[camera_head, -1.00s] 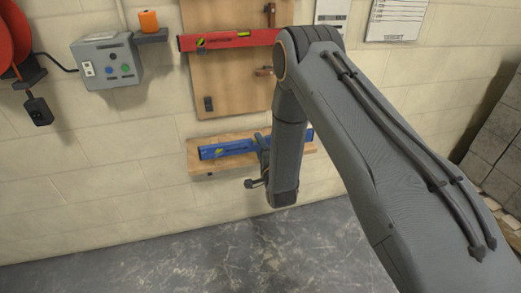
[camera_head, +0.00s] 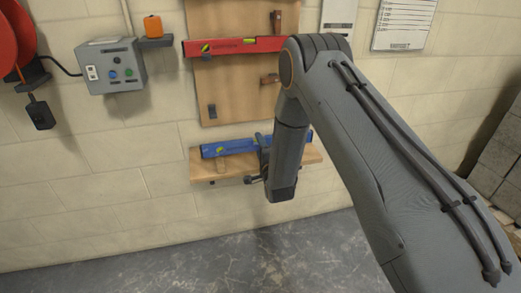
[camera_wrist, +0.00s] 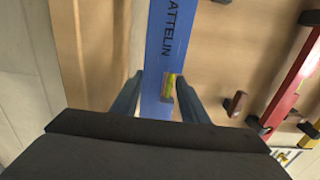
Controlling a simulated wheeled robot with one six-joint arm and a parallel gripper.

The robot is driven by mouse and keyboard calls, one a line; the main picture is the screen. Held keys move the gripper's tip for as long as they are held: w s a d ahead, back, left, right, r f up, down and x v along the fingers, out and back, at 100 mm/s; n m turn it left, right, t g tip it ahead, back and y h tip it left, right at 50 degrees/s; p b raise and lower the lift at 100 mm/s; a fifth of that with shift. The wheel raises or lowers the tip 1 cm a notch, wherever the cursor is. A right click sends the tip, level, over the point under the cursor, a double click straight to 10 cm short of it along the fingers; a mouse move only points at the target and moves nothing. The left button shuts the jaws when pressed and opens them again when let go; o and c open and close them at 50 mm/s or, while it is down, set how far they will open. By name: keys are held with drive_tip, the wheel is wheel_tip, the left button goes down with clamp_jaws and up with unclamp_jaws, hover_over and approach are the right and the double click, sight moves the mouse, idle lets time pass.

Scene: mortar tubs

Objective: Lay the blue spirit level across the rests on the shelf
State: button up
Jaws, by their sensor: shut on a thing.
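The blue spirit level (camera_head: 228,147) lies lengthwise along the wooden shelf (camera_head: 205,171), a little above its board in the head view. My gripper (camera_head: 263,152) is shut on it near its middle, partly hidden by my arm. In the wrist view my gripper's fingers (camera_wrist: 160,90) straddle the blue level (camera_wrist: 158,55), beside its yellow-green vial. One pale wooden rest (camera_head: 221,166) shows below the level's left part. The other rest is hidden from me, and I cannot tell whether the level touches either one.
A wooden board (camera_head: 228,93) with a red level (camera_head: 238,46) hangs on the wall above the shelf. A grey control box (camera_head: 110,66) and an orange object (camera_head: 153,26) are to its left. The floor (camera_head: 180,256) below looks clear.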

drive_tip(key=shift+w+a, duration=0.15)
drive_tip(key=shift+w, duration=0.4)
drive_tip(key=shift+f+b, duration=0.8)
drive_tip(key=shift+f, duration=0.05)
drive_tip(key=o, duration=1.2)
drive_tip(key=shift+f, duration=0.1)
drive_tip(key=p+v, duration=0.4)
drive_tip(key=v, duration=0.5)
